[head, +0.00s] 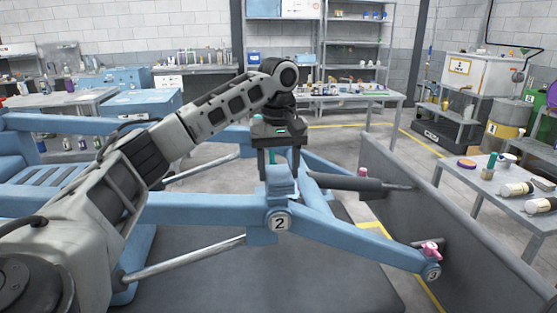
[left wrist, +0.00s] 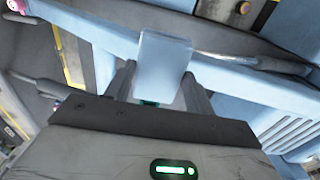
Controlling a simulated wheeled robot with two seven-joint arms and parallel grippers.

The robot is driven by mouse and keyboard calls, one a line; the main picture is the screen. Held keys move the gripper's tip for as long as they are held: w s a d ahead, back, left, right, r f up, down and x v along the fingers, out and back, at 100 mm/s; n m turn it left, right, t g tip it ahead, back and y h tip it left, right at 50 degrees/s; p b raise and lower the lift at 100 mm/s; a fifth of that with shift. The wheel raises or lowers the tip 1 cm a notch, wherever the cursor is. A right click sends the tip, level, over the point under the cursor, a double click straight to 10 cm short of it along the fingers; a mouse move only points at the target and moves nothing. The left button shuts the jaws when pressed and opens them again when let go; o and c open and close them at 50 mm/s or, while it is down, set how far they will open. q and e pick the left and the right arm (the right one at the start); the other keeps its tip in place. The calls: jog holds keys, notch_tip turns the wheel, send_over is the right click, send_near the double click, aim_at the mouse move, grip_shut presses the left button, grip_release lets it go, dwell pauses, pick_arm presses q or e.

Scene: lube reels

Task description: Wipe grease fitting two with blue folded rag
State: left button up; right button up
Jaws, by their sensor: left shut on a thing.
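My left gripper (head: 279,170) points down over the joint of the blue arm marked with a round "2" plate (head: 280,222). It is shut on the blue folded rag (head: 281,186), which sits between its fingers just above that joint. The rag also shows in the left wrist view (left wrist: 164,62), between the fingers of the left gripper (left wrist: 160,78). Grease fitting two cannot be made out; the rag and joint may hide it. I cannot tell whether the rag touches the joint. My right gripper is not in view.
The blue arm (head: 350,242) slopes down right to a "3" plate (head: 432,271) with a pink part (head: 431,249) beside it. A grey cylinder (head: 345,183) runs right of my gripper toward a large grey panel (head: 440,225). A side table (head: 490,188) holds bottles.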

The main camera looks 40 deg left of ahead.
pick_arm(q)
jog(key=shift+f, duration=0.6)
dwell(0.6)
jog(key=shift+s+a, duration=0.1)
jog(key=shift+s+a+r, duration=0.1)
jog(key=shift+s+a, duration=0.2)
jog(key=shift+s, duration=0.05)
jog(key=shift+w+d, duration=0.15)
jog(key=shift+w+d, duration=0.65)
jog(key=shift+w, duration=0.15)
dwell(0.3)
jog(key=shift+s+a+f, duration=0.25)
jog(key=shift+s+a, duration=0.5)
jog(key=shift+s, duration=0.25)
